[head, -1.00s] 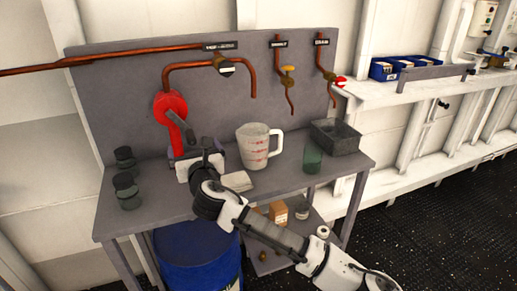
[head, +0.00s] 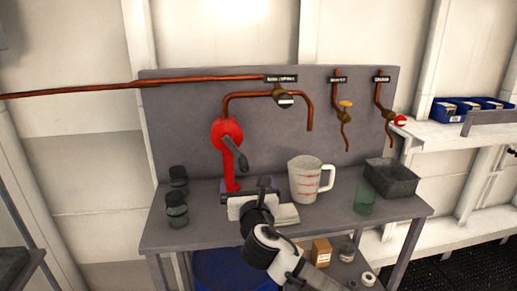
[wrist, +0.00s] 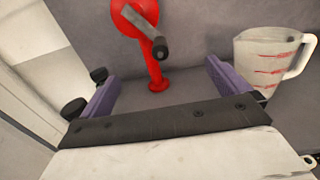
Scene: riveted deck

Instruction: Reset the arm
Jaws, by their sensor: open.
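My gripper (wrist: 160,88) is open and empty in the wrist view, with its two purple fingers spread apart. In the head view my arm reaches up from the lower right, and my gripper's white body is over the front of the grey workbench (head: 330,215). The fingers are mostly hidden there. A red hand pump (head: 228,135) with a dark crank handle stands behind my gripper. In the wrist view the red pump (wrist: 158,70) shows between and beyond the fingers, apart from them.
A measuring jug (head: 305,180), a green glass (head: 364,200) and a dark tray (head: 391,178) stand right of my gripper. Dark jars (head: 177,210) stand left. Copper pipes (head: 308,105) with valves cross the back panel. A blue drum (head: 225,270) is below.

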